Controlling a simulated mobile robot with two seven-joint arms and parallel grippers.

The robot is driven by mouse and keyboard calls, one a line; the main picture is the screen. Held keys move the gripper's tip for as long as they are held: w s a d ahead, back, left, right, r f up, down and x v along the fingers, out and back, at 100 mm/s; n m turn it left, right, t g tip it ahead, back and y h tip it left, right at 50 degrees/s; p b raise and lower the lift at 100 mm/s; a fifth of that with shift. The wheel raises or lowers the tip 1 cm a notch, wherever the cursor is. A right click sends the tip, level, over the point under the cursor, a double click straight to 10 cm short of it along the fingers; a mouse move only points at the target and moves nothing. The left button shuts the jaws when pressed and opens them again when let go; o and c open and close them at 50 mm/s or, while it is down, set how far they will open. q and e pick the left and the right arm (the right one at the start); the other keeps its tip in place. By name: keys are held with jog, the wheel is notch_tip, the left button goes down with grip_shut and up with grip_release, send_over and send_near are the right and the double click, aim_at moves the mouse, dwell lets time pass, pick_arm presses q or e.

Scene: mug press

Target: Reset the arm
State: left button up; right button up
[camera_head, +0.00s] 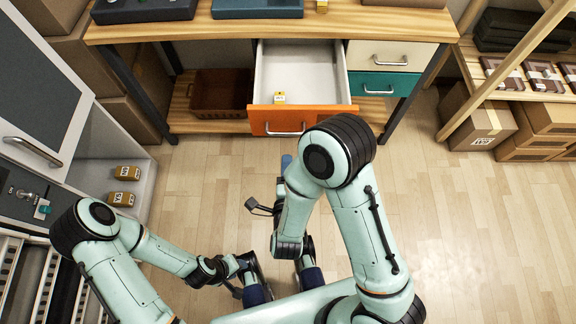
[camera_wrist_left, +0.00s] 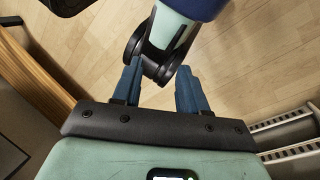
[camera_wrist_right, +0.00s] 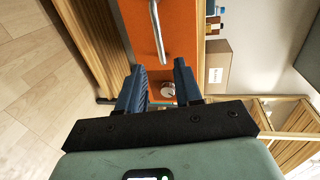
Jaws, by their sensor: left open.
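My right arm reaches up the middle of the head view and folds back at the elbow. My right gripper (camera_head: 286,162) shows only in part, just below the open orange drawer (camera_head: 305,114). In the right wrist view its blue fingers (camera_wrist_right: 160,78) are apart and empty, with the drawer front and its metal handle (camera_wrist_right: 157,30) beyond them, apart from the fingers. My left arm comes in from the lower left. In the left wrist view my left gripper (camera_wrist_left: 157,82) is open and empty, with one of my own arm parts beyond the fingertips. Its fingers are hard to make out in the head view.
A yellow item (camera_head: 279,97) lies in the drawer. The drawer juts from the wooden workbench (camera_head: 400,24). Yellow boxes (camera_head: 127,173) sit in a cabinet at left. Shelving and cartons (camera_head: 485,125) stand at right. The wooden floor (camera_head: 480,220) is clear at right.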

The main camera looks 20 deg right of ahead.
pick_arm(q)
jog(key=shift+s+d+r+g, duration=0.3)
jog(key=shift+s+r, duration=0.25)
jog(key=shift+s, duration=0.1)
pick_arm(e)
jog(key=shift+s, duration=0.2)
jog(key=s+d+f+n+g+y, duration=0.25)
jog(key=s+f+n+g, duration=0.3)
jog(key=f, duration=0.55)
jog(key=s+d+f+n+g+y, duration=0.1)
jog(key=s+f+n+g+y, duration=0.2)
jog(key=s+f+n+g, duration=0.5)
jog(key=s+f+n+g+y, duration=0.2)
jog(key=s+f+n, duration=0.1)
jog(key=s+f, duration=0.2)
pick_arm(q)
notch_tip(320, 180, up, 12)
jog(key=p, duration=1.3)
jog(key=shift+w+r+g+p, duration=0.25)
jog(key=shift+w+g+p, duration=0.05)
jog(key=shift+p, duration=0.1)
pick_arm(e)
notch_tip(320, 180, up, 12)
jog(key=shift+s+a+n, duration=0.15)
jog(key=shift+a+n, duration=0.1)
jog(key=shift+n, duration=0.1)
